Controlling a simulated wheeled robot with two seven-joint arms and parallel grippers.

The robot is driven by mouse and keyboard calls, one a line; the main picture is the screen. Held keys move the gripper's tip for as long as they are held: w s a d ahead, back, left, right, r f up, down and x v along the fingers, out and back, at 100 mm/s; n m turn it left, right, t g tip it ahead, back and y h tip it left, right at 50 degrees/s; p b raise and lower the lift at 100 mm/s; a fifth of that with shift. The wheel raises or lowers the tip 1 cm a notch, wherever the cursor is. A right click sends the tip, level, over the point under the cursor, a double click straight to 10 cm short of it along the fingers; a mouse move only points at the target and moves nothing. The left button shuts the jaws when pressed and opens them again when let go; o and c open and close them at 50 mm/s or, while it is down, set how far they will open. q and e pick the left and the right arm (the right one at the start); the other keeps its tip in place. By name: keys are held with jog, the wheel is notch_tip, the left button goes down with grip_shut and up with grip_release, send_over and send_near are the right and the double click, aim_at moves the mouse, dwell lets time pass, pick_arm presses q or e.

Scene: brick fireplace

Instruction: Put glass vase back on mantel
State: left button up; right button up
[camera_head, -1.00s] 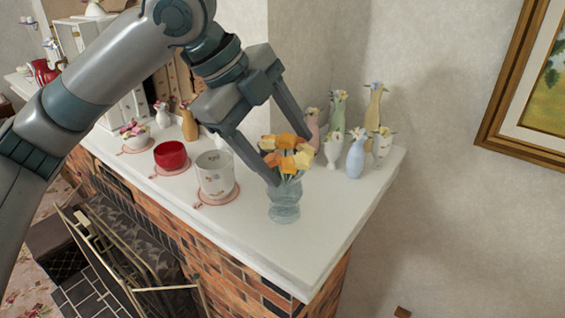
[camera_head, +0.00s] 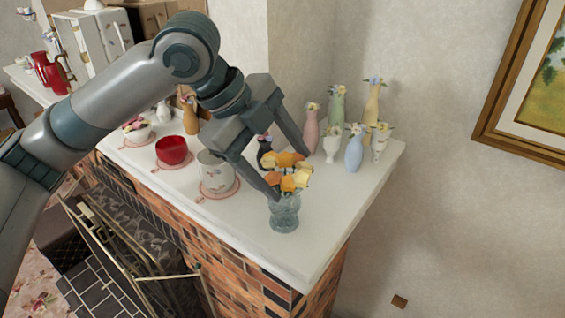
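The glass vase (camera_head: 284,214) is clear, bluish and upright, with orange and yellow flowers (camera_head: 287,172) in its mouth. It is over the white mantel (camera_head: 330,215), near the front right corner. I cannot tell whether its base touches the top. My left gripper (camera_head: 289,174) reaches down from the upper left with its fingers apart around the flowers and the vase's upper part. It appears shut on the vase, since both move together. The far fingertip is partly hidden by the flowers. My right gripper is not in view.
A white cup (camera_head: 216,173) and a red bowl (camera_head: 173,150) sit on pink coasters to the left. Several small flower vases, including a blue one (camera_head: 354,155), stand behind. A dark vase (camera_head: 265,146) is close behind the gripper. The mantel's front right corner is clear.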

pick_arm(q)
jog(key=o, duration=0.4)
jog(key=shift+c, duration=0.2)
jog(key=shift+a+r, duration=0.1)
jog(key=shift+r, duration=0.05)
jog(key=shift+a+r, duration=0.15)
jog(key=shift+r, duration=0.05)
jog(key=b+v, duration=0.4)
jog(key=v, duration=0.7)
jog(key=shift+r, duration=0.15)
jog(key=shift+s, duration=0.1)
